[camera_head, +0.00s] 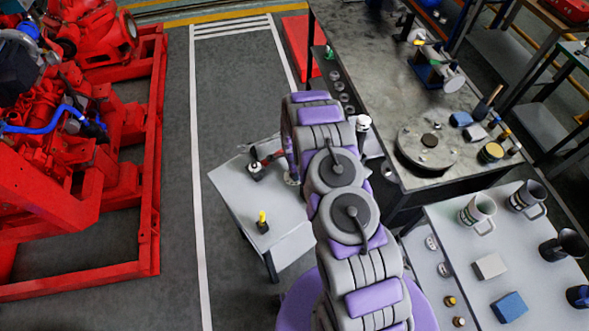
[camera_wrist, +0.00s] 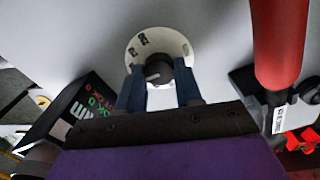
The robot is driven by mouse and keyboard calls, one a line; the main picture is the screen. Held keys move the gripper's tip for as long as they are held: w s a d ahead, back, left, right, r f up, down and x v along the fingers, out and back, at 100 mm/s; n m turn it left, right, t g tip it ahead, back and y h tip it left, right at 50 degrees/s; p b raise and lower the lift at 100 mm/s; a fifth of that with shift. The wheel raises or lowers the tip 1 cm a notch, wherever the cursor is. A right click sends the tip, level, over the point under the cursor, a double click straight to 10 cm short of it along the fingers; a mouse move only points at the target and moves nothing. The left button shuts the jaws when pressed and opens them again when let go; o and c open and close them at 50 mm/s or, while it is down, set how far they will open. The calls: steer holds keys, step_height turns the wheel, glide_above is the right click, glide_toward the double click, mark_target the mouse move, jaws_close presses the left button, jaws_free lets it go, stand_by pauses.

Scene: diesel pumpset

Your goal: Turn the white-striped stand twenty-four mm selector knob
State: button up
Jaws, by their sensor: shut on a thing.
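The selector knob (camera_wrist: 158,70) is dark and round, in the middle of a white round dial plate (camera_wrist: 143,38) with printed numbers, in the wrist view. My gripper (camera_wrist: 158,84) has its two dark blue fingers on either side of the knob, shut on it. The fingers hide the knob's sides and part of the dial. I cannot make out a white stripe on the knob. A grey stand (camera_head: 262,232) shows to the left of my arm.
A red handle (camera_wrist: 280,40) stands close on the right in the wrist view. A black box with coloured lettering (camera_wrist: 85,108) is at left. In the head view, a yellow-topped switch (camera_head: 262,222) is on the stand, and a workbench (camera_head: 375,65) stands behind my arm.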

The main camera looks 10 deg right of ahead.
steer(key=shift+m+p, duration=0.65)
steer(key=shift+m, duration=0.45)
steer(key=shift+w, duration=0.1)
steer(key=o, duration=1)
steer(key=shift+a, duration=0.1)
step_height(320, 180, up, 17)
steer(key=shift+r, duration=0.15)
